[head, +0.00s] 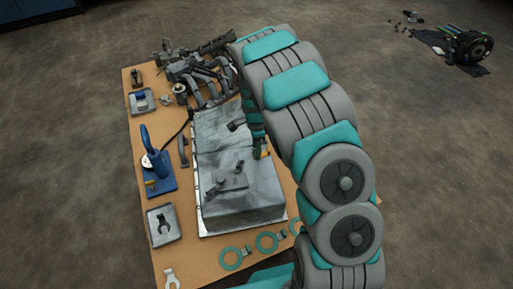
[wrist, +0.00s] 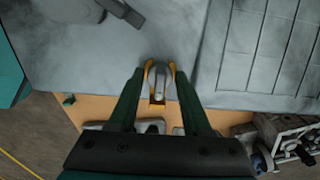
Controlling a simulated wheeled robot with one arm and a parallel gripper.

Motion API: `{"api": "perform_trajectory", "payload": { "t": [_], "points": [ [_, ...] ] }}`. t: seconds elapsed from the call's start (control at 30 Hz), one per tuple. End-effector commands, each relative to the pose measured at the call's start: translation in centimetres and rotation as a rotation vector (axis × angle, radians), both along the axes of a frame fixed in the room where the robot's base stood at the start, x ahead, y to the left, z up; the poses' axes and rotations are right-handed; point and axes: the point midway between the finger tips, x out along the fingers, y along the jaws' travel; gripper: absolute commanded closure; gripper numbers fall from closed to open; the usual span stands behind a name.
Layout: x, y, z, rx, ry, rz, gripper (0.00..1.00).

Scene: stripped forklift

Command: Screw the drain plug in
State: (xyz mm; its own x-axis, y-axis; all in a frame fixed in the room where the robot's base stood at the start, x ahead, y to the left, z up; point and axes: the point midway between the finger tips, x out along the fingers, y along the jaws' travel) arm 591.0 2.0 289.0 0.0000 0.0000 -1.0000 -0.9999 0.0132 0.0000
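A large grey metal casing (head: 235,190) lies on the tan workbench, and its grey surface also fills much of the wrist view (wrist: 180,35). My gripper (head: 261,152) is at the casing's right side in the head view, partly hidden by my arm. In the wrist view, its dark green fingers with orange tips (wrist: 160,70) close around a small rounded grey piece, which looks like the drain plug (wrist: 158,72). The piece is near the casing's edge. I cannot tell whether it touches the casing or sits in a hole.
The workbench (head: 165,255) holds a blue upright tool (head: 157,165), a grey tray with a wrench-like part (head: 163,225), green rings (head: 233,258) and engine parts (head: 205,80) at the far end. Another machine part (head: 468,45) lies on the open floor at the back right.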

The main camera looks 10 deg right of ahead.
Motion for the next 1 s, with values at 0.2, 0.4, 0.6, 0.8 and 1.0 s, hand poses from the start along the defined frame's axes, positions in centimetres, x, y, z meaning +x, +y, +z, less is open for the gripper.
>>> {"api": "perform_trajectory", "payload": {
  "t": [0.2,0.4,0.6,0.8,1.0],
  "points": [
    [0.0,0.0,0.0,0.0,0.0,0.001,0.39],
    [0.0,0.0,0.2,0.0,0.0,0.002,0.39],
    [0.0,0.0,1.5,0.0,-0.001,0.002,0.39],
    [0.0,0.0,3.0,0.0,-0.001,0.002,0.39],
    [0.0,0.0,4.3,0.0,-0.002,0.002,0.39]
  ]
}}
